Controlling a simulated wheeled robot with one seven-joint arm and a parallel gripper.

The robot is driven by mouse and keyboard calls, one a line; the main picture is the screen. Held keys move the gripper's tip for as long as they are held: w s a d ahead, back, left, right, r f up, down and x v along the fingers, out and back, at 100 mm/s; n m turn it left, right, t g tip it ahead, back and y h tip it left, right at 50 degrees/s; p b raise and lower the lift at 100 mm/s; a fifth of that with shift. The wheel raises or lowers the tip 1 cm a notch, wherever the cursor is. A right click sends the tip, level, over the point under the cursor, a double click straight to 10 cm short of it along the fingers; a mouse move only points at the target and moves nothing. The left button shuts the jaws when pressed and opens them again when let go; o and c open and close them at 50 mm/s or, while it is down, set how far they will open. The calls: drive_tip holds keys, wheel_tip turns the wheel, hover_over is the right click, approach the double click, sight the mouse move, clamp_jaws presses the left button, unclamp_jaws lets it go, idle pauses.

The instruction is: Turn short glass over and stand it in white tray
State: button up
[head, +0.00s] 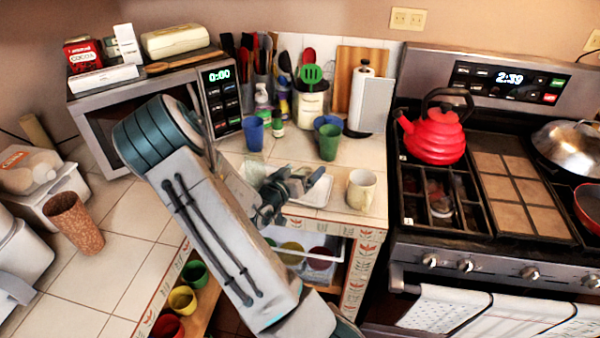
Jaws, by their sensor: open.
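The white tray (318,200) lies on the tiled counter left of the beige mug, partly hidden by my gripper. My gripper (308,183) is open above or beside the tray; I cannot tell its exact height. I see nothing held between its fingers. A clear, glass-like shape (257,170) shows on the counter to the left of my gripper, partly hidden behind my arm. It may be the short glass, but its outline is too faint to tell whether it is upright or upside down.
A beige mug (361,190) stands right of the tray near the counter edge. A green cup (329,143) and a blue cup (253,134) stand behind. The microwave (105,110) is at left, the stove with a red kettle (436,137) at right. Shelves below hold coloured cups.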

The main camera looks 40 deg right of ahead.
drive_tip(key=b+v, duration=0.1)
drive_tip(key=v, duration=1.3)
drive_tip(key=shift+b, duration=0.35)
drive_tip(key=w+a+f+n+t+y, duration=0.1)
drive_tip(key=w+a+n+t+y, duration=0.15)
drive_tip(key=w+a+y, duration=0.5)
drive_tip(key=s+a+r+n+y, duration=0.2)
drive_tip(key=s+a+r+y, duration=0.15)
drive_tip(key=a+y, duration=0.4)
drive_tip(key=s+r+n+g, duration=0.2)
drive_tip(key=s+r, duration=0.2)
drive_tip(key=s, duration=0.5)
drive_tip(key=s+a+r+n+g, duration=0.1)
drive_tip(key=s+r+n+g, duration=0.1)
drive_tip(key=s, duration=0.7)
drive_tip(key=shift+s+r+n+g+y, duration=0.3)
drive_tip(key=shift+r+n, duration=0.55)
drive_tip(key=shift+r, duration=0.45)
drive_tip(key=shift+a, duration=0.1)
